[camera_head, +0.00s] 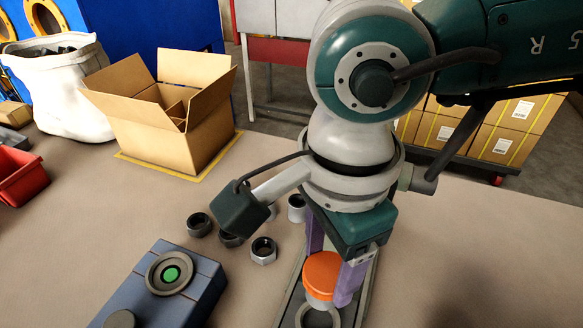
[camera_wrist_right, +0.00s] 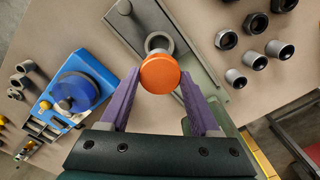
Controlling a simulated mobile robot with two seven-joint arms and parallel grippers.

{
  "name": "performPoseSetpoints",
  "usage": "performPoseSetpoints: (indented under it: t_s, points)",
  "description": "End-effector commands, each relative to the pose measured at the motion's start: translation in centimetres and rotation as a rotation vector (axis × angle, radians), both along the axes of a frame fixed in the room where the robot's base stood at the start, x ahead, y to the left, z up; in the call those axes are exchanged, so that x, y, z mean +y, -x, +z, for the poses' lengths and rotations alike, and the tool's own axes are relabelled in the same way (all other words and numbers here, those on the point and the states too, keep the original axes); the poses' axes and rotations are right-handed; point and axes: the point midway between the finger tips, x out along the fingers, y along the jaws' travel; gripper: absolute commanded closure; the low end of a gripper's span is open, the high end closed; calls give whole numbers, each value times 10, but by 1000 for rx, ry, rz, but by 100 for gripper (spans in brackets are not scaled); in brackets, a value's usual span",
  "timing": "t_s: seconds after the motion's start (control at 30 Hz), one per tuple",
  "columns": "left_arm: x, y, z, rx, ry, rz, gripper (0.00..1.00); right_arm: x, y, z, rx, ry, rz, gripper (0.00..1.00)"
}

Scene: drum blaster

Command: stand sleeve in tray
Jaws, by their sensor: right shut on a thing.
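My right gripper (camera_head: 335,277) is shut on a round piece with a flat orange top (camera_head: 322,272) and a paler lower body. It appears to be the sleeve, upright between the purple fingers. In the right wrist view the orange top (camera_wrist_right: 160,75) sits between the fingertips (camera_wrist_right: 161,80). The long grey tray (camera_head: 287,302) lies beneath the gripper. A grey ring (camera_head: 318,318) shows at the tray, just beside the held piece. I cannot tell whether the held piece touches the tray. My left gripper is not in view.
Several loose dark and grey rings (camera_head: 263,250) lie left of the tray. A blue-grey box with a green button (camera_head: 171,274) stands at front left. An open carton (camera_head: 170,128), a white sack (camera_head: 60,90) and a red bin (camera_head: 20,176) stand farther back. The table's right side is clear.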

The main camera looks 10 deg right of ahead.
Motion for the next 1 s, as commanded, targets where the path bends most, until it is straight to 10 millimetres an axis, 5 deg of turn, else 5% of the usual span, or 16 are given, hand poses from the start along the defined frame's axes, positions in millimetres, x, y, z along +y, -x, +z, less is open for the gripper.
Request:
performPoseSetpoints:
  t_s: [0.4,1.0]
  points:
    - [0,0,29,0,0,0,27,0,1,38,2,0,1,100]
    - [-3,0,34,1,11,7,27,0,1,47,3,0,0,100]
